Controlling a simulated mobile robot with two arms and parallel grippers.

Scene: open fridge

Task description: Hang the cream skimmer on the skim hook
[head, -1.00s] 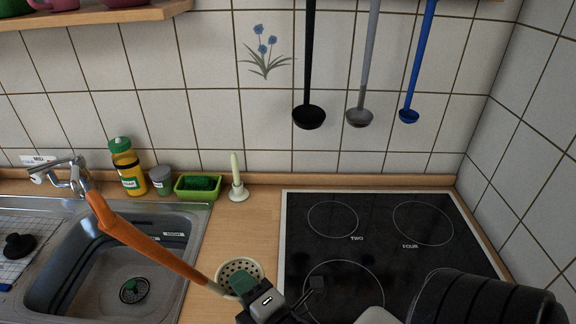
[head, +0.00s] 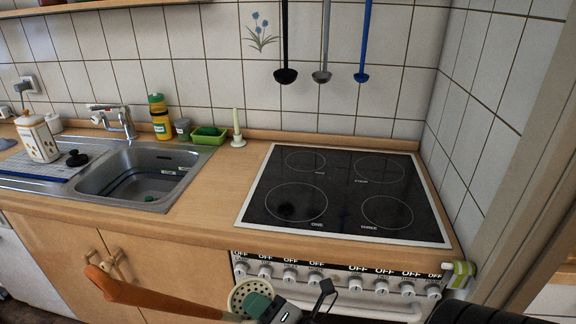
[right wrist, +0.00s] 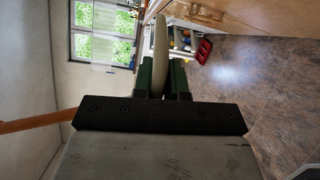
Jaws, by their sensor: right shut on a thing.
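My right gripper (head: 258,304) has green finger pads and is low in front of the stove. It is shut on the cream skimmer, whose round perforated bowl (head: 242,295) shows beside the pads. An orange handle (head: 160,298), apparently the skimmer's, reaches to the left in front of the lower cabinet. In the right wrist view the cream bowl edge (right wrist: 160,50) stands between the green fingers (right wrist: 162,78), and the orange handle (right wrist: 35,122) sticks out to the left. The skim hook cannot be made out; the upper ends of the hanging utensils are cut off. My left gripper is not in view.
A black ladle (head: 285,75), a grey ladle (head: 322,76) and a blue ladle (head: 362,76) hang before the tiled wall. The hob (head: 340,195) is clear. A candle holder (head: 238,140), a green tray (head: 208,138) and a yellow bottle (head: 160,125) stand near the sink (head: 150,180).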

